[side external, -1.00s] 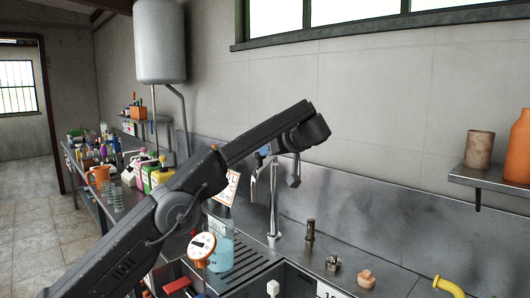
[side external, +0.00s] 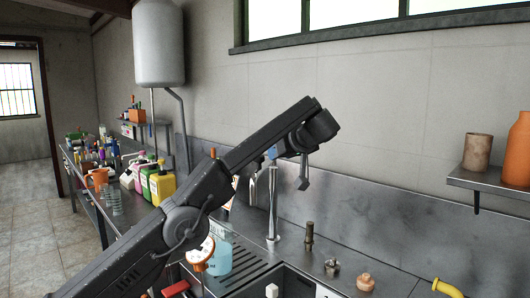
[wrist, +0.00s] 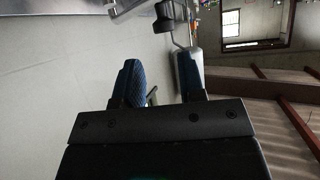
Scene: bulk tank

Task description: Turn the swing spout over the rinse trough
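The slim metal swing spout (side external: 273,205) stands upright on the bench, its downturned end on the left of the column. My gripper (side external: 272,153) is at the top of the spout in the side external view, partly hidden by my arm; I cannot tell whether it touches. In the wrist view my gripper (wrist: 160,62) has its two blue-padded fingers apart, with nothing clearly held between them. The steel trough (side external: 297,283) is at the lower edge of the side external view, partly cut off, right of the slotted drain rack (side external: 262,268).
Yellow and green jugs (side external: 162,185) line the bench.

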